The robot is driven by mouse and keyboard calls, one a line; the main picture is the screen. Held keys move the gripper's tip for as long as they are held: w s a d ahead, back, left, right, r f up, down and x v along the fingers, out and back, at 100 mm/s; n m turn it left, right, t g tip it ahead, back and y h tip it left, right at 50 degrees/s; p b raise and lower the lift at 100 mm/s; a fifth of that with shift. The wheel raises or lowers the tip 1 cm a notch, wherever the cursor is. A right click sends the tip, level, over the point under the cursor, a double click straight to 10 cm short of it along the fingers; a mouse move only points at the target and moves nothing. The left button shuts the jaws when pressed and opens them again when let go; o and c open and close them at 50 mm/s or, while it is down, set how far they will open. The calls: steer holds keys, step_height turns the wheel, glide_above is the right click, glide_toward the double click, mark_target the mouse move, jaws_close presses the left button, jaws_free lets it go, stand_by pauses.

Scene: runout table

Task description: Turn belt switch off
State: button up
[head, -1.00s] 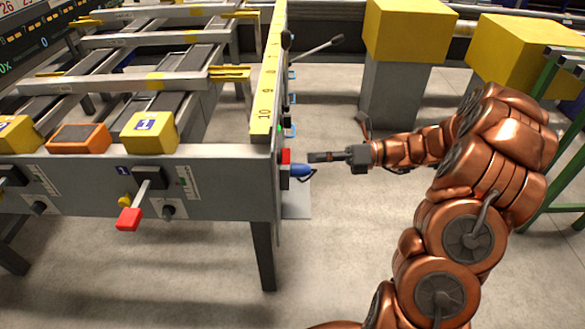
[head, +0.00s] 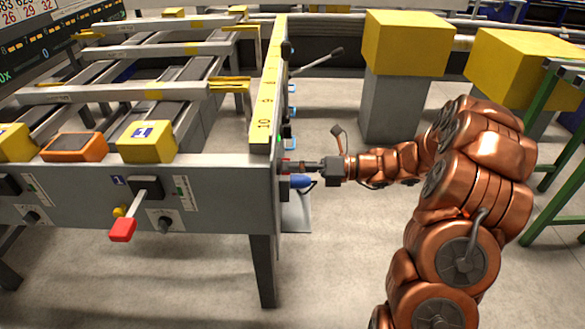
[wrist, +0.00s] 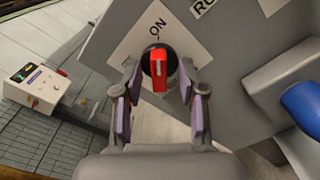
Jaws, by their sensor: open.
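The belt switch (wrist: 159,70) is a red rotary knob on a black round base, set on a white plate marked ON. The knob's red bar points roughly along the picture's vertical, and the ON mark is above it. My gripper (wrist: 159,82) is open, with one finger on each side of the knob; I cannot tell whether either finger touches it. In the head view my gripper (head: 288,166) is at the right side face of the grey runout table (head: 215,205), and the switch is mostly hidden there.
A blue plug (head: 300,182) sticks out just below my gripper and shows at right in the wrist view (wrist: 303,106). A red-tipped lever (head: 122,229) is on the table's front. Yellow boxes on grey pedestals (head: 405,42) stand at the back right.

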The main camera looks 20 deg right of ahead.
jaws_close()
stand_by(0.3)
steer(key=shift+r+n, duration=0.1)
steer(key=shift+n, duration=0.2)
steer(key=shift+w+n+b, duration=0.1)
steer(key=shift+n+b, duration=0.35)
steer(key=shift+n, duration=8.15)
